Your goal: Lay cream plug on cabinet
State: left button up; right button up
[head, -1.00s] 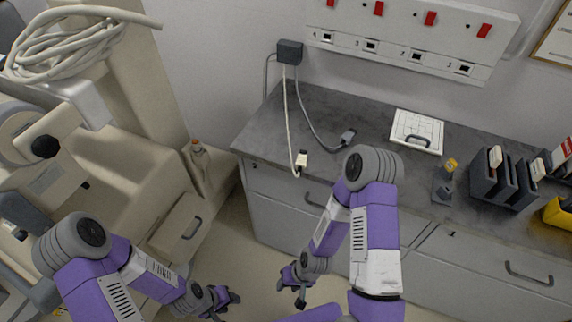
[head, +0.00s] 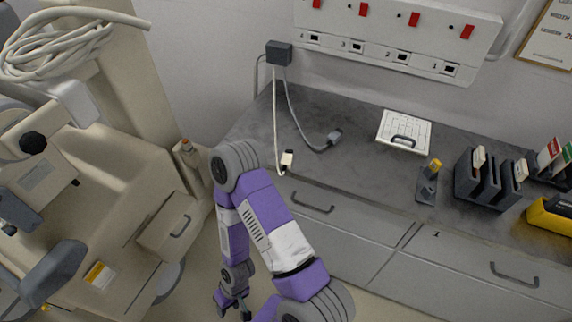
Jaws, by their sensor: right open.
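The cream plug (head: 287,160) is at the end of a cream cable (head: 275,115) that drops from a dark wall box (head: 278,53). It shows at the front left edge of the grey cabinet top (head: 335,185); I cannot tell whether it rests there or hangs. The cable loops just below it. A grey plug (head: 334,137) on a grey cable lies further back on the cabinet top. My right gripper (head: 233,308) is open and empty, low in front of the cabinet, below and left of the cream plug. My left gripper is not in view.
A white panel with a handle (head: 404,131), a small yellow-topped holder (head: 428,184) and dark file racks (head: 490,180) stand on the cabinet top. Its middle is clear. A beige machine (head: 110,170) fills the left. Red switches (head: 414,19) line the wall.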

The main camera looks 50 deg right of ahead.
aim_at(288, 130)
jog(key=k, duration=0.45)
jog(key=z, duration=0.7)
